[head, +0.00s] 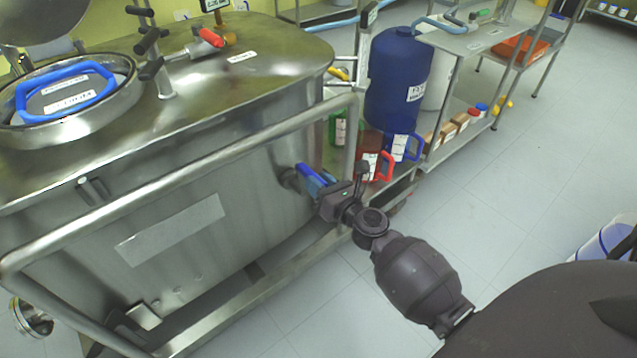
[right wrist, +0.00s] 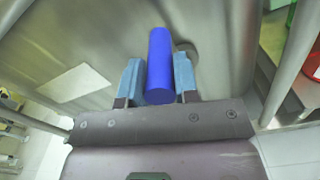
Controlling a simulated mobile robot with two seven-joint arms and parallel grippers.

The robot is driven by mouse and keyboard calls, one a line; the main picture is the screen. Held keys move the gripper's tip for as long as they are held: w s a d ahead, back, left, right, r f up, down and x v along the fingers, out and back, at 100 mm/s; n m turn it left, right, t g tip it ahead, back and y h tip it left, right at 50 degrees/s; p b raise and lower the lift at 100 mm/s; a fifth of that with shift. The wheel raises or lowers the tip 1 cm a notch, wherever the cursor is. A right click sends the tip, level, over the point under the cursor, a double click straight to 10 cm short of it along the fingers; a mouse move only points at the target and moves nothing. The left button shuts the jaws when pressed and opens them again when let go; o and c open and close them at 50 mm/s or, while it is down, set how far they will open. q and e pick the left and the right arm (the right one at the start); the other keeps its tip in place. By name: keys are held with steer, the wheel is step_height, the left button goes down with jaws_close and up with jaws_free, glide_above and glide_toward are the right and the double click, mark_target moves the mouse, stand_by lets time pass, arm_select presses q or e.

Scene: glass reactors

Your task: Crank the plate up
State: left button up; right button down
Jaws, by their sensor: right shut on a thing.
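A blue crank handle (head: 306,171) sticks out from the side wall of the large steel tank (head: 250,240), near its right corner and behind the frame rail. My right gripper (head: 318,184) reaches it from the lower right and is shut on it. In the right wrist view the blue handle (right wrist: 159,65) lies between the two blue-grey fingers of the right gripper (right wrist: 158,85), with a round metal hub behind its right side. The crank's arm is mostly hidden. I cannot pick out the plate that the crank moves. My left gripper is not in view.
A steel tube rail (head: 200,165) runs around the tank close to my right gripper. A blue drum (head: 398,75), a red-handled jug (head: 377,166) and a blue-handled jug (head: 403,147) stand just beyond. A steel shelf (head: 487,38) stands at the back right.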

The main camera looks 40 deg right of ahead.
steer(key=shift+s+d+f, duration=0.1)
steer(key=shift+f, duration=0.2)
steer(key=c, duration=0.9)
jaws_free()
steer(key=shift+o, duration=0.2)
steer(key=shift+r, duration=0.1)
arm_select(q)
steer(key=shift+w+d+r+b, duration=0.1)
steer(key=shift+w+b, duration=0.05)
steer(key=shift+b, duration=0.15)
arm_select(e)
steer(key=s, duration=1)
steer(key=shift+s, duration=0.35)
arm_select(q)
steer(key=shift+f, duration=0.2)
arm_select(e)
steer(key=shift+d, duration=0.1)
